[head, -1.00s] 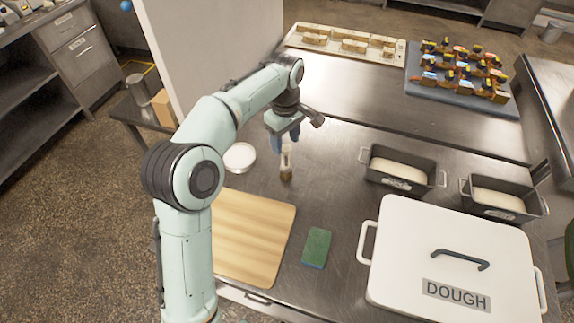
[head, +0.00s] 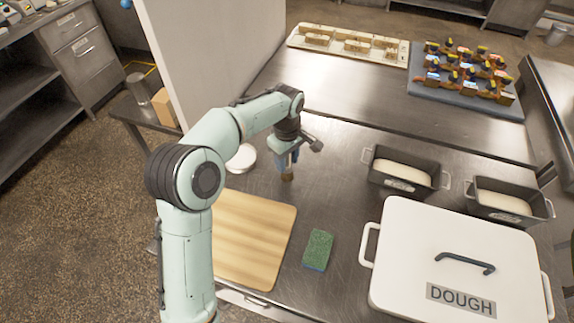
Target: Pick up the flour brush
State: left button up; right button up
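The flour brush (head: 288,177) stands on the steel worktop, mostly hidden by my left gripper. Only its brown lower end shows clearly below the fingers. My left gripper (head: 287,165) points down over the brush, with its bluish fingers around or beside the upper part. Whether the fingers press on the brush cannot be made out. My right gripper is not in view.
A white round dish (head: 241,158) lies just left of the gripper. A wooden board (head: 250,235) and a green sponge (head: 318,249) lie nearer. Two dough tins (head: 402,172) and a white DOUGH box (head: 455,250) stand right. Clear steel lies behind the gripper.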

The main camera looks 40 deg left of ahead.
pick_arm(q)
jog(key=c, duration=0.5)
jog(key=shift+c, duration=0.2)
